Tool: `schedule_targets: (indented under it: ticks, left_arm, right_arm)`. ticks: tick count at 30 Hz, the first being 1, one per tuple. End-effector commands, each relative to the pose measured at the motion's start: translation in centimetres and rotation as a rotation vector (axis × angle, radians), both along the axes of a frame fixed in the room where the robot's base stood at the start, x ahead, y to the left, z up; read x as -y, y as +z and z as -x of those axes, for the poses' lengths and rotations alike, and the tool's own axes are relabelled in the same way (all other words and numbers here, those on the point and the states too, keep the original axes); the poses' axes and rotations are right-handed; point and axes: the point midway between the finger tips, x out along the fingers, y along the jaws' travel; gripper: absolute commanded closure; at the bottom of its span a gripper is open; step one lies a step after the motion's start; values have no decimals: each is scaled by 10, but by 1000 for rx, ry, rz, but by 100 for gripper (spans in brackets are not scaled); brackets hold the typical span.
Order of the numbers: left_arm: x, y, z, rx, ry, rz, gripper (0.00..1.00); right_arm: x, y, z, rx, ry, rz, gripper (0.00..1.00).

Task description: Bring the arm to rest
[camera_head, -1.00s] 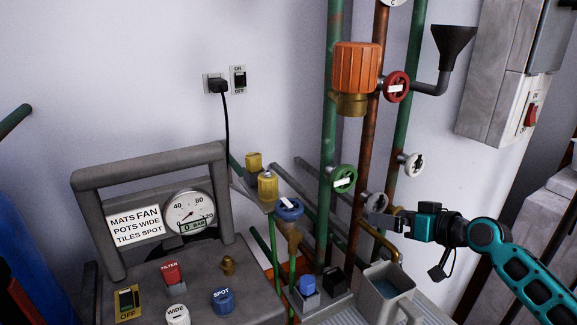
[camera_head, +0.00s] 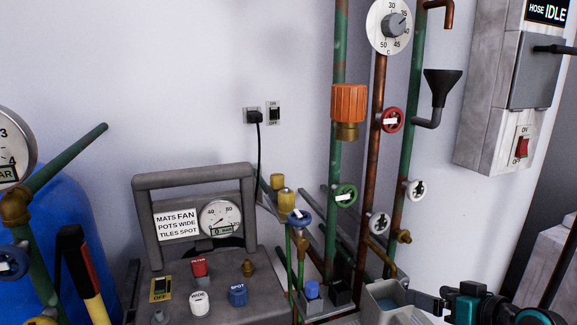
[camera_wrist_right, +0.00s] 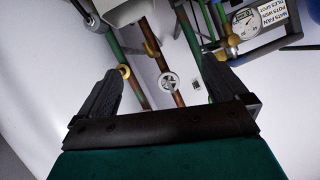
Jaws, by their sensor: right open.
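My right gripper (camera_head: 418,299) is low at the right of the head view, beside the grey bin (camera_head: 388,303) under the pipes. Its jaws are open. In the right wrist view the two dark fingers stand wide apart with nothing held between them. A white valve wheel (camera_wrist_right: 170,80) shows between them, further off. In the head view the white wheel (camera_head: 379,222) on the brown pipe is above the gripper and apart from it. The lower part of my right arm is cut off by the picture's edge. My left gripper is not in view.
A grey machine with a gauge (camera_head: 220,218) and several knobs stands left of the pipes. Green and brown pipes carry a green wheel (camera_head: 345,195) and a red wheel (camera_head: 393,120). A grey switch box (camera_head: 486,132) hangs at the right. A blue tank (camera_head: 75,215) is at the left.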

Motion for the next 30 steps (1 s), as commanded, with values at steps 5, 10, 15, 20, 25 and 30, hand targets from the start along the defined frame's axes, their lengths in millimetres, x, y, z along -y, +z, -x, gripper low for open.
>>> schedule_targets:
  ticks: [5, 10, 15, 20, 25, 30]
  left_arm:
    - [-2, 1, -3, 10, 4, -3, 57]
    - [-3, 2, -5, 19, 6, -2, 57]
    - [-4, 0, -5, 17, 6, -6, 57]
    - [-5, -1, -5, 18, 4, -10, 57]
    - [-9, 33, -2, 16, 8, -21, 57]
    - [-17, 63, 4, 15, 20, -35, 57]
  right_arm:
    - [-52, -67, 53, -47, 18, 68, 0]
    - [-102, -113, 119, -70, 16, 137, 0]
    - [-133, -129, 175, -71, -13, 200, 0]
    - [-151, -130, 216, -73, -52, 253, 0]
    - [-144, -96, 221, -68, -67, 281, 0]
    - [-137, -66, 225, -73, -79, 296, 0]
